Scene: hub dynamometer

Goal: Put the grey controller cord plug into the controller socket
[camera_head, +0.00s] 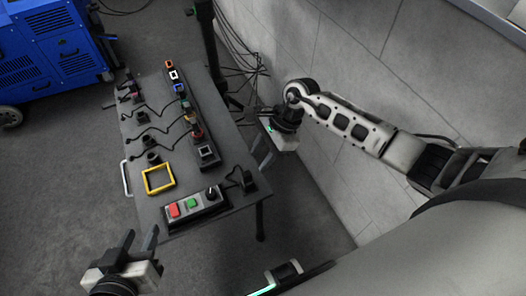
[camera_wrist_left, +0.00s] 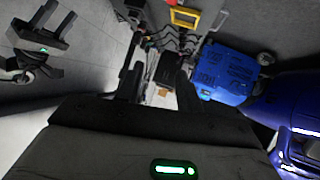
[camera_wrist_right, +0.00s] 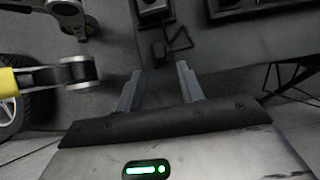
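The dark bench (camera_head: 190,165) carries a row of sockets and several dark plugs on cords. A grey-topped square socket (camera_head: 207,153) is nearest the button box. A dark plug-like block (camera_head: 246,181) with a cord sits at the bench's right front corner. I cannot tell which plug is the grey controller one, nor which socket is the controller's. My left gripper (camera_head: 140,240) is open in front of the bench's near left corner, apart from everything. My right gripper (camera_head: 285,140) is beyond the bench's right edge; its fingers are apart and empty in the right wrist view (camera_wrist_right: 158,70).
A button box (camera_head: 196,207) with red and green buttons and a knob lies at the bench's near edge. A yellow square frame (camera_head: 158,180) lies behind it. A blue machine (camera_head: 60,50) stands far left. A grey wall (camera_head: 330,60) rises at right, with hanging cables.

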